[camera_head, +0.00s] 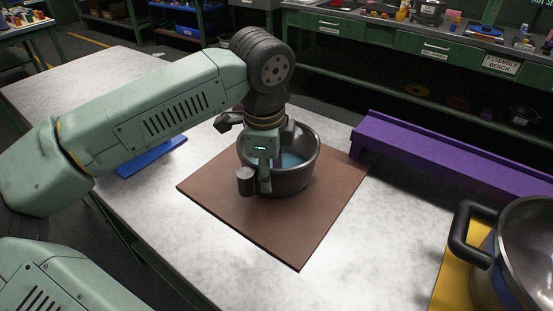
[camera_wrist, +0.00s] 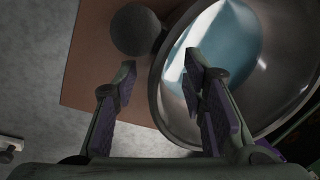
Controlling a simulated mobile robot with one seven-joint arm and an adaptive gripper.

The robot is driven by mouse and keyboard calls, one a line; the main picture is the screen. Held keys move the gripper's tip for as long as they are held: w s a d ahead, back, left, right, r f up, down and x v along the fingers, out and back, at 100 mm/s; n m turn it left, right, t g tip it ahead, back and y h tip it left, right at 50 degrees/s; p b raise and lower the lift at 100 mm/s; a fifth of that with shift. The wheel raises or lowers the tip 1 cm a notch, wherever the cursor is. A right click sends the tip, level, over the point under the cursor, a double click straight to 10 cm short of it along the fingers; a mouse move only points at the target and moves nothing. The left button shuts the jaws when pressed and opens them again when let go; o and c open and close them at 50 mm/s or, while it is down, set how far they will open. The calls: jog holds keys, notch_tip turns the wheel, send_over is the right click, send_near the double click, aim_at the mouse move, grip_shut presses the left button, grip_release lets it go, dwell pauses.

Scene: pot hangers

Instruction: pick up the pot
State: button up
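A dark metal pot (camera_head: 305,170) with a bluish inside sits on a brown board (camera_head: 290,235). It fills the upper right of the wrist view (camera_wrist: 165,105). A dark rounded handle end (camera_head: 246,182) stands at its near left side, and a grey round knob shows beside the rim in the wrist view (camera_wrist: 135,30). My gripper (camera_wrist: 158,75) is open at the pot's left side. Its left finger lies outside the rim, its right finger over the pot's opening, with the rim between them. Contact cannot be told. In the head view my gripper (camera_head: 262,186) hides part of the pot.
A second, larger pot (camera_head: 525,255) with a black handle stands on a yellow mat (camera_head: 450,285) at right. A purple rail (camera_head: 450,155) runs behind. A blue flat piece (camera_head: 152,157) lies at left, below my arm. The pale table (camera_head: 215,255) is clear in front.

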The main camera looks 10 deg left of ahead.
aim_at(272, 194)
jog(key=f, duration=0.1)
jog(key=f+p, duration=0.1)
jog(key=f, duration=0.1)
jog(key=w+f, duration=0.1)
jog(key=f, duration=0.1)
jog(key=shift+d+p, duration=0.15)
jog(key=shift+p, duration=0.15)
jog(key=shift+c, duration=0.3)
grip_shut()
jog(key=shift+r, duration=0.1)
dwell(0.4)
